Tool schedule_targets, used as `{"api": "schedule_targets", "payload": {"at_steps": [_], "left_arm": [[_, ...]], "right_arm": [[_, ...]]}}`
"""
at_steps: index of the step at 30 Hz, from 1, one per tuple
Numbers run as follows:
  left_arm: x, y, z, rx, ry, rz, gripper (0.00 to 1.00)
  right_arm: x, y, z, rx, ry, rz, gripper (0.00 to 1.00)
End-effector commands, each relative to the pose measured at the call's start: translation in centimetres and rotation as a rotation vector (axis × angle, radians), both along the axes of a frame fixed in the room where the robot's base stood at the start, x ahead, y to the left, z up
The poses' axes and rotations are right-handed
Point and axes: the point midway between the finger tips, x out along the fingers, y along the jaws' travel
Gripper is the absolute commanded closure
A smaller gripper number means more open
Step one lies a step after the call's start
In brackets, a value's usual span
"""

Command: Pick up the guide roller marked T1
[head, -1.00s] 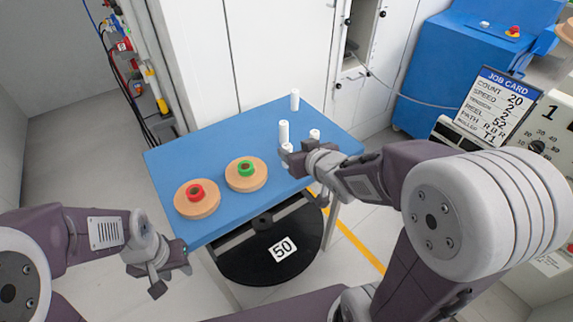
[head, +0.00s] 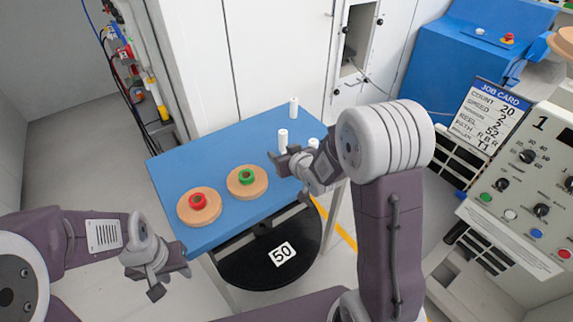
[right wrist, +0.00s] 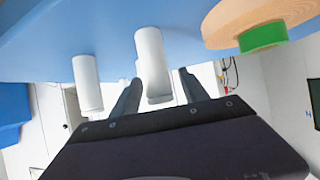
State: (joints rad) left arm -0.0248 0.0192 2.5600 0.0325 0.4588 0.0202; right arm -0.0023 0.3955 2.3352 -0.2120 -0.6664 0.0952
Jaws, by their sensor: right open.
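Several plain white rollers stand on the blue table (head: 215,150): one at the back (head: 294,107), one nearer (head: 282,140), and one partly hidden behind my right gripper (head: 313,143). No T1 mark is legible on any of them. My right gripper (head: 279,164) is open and empty at the nearer rollers. In the right wrist view its fingers (right wrist: 160,92) are spread, with a white roller (right wrist: 152,55) in line with the gap; another roller (right wrist: 87,83) stands left of the fingers. My left gripper (head: 171,278) looks open and empty, off the table's front left corner.
Two wooden discs, one with a red hub (head: 198,202) and one with a green hub (head: 247,178), lie on the table's left part. A black disc marked 50 (head: 245,272) is below the front edge. A job card (head: 490,112) and control panel (head: 530,180) stand right.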

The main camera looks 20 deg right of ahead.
Motion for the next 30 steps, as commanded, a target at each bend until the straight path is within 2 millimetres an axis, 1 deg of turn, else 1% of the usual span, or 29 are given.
{"api": "schedule_targets", "payload": {"at_steps": [5, 8, 9, 11, 19, 22, 26, 29, 30], "left_arm": [[0.0, 0.0, 0.0, 0.000, 0.000, 0.000, 0.64], [0.0, 0.0, 0.0, 0.000, 0.000, 0.000, 0.64], [0.0, 0.0, 0.0, 0.000, 0.000, 0.000, 0.64], [0.0, 0.0, 0.0, 0.000, 0.000, 0.000, 0.64], [0.0, 0.0, 0.1, 0.000, 0.000, 0.000, 0.64], [0.0, 0.0, 0.3, 0.000, 0.000, 0.000, 0.64], [0.0, 0.0, 0.9, 0.000, 0.000, 0.000, 0.64], [0.0, 0.0, 1.7, 0.000, 0.000, 0.000, 0.64], [0.0, 0.0, 2.0, 0.000, 0.000, 0.000, 0.64]], "right_arm": [[0.0, 0.0, 0.0, 0.000, 0.000, 0.000, 0.48], [0.0, 0.0, 0.0, 0.000, 0.000, 0.000, 0.73], [0.0, 0.0, 0.0, 0.000, 0.000, 0.000, 0.84], [0.0, 0.0, 0.0, 0.000, 0.000, 0.000, 1.00], [0.0, 0.0, 0.1, 0.000, 0.001, 0.000, 1.00], [0.0, 0.0, 0.6, 0.000, 0.000, 0.000, 1.00], [0.1, 0.0, 2.4, 0.000, -0.003, 0.000, 1.00], [0.1, 0.0, 4.4, 0.001, -0.005, 0.001, 1.00], [0.1, -0.5, 5.0, -0.001, -0.003, -0.003, 1.00]]}}
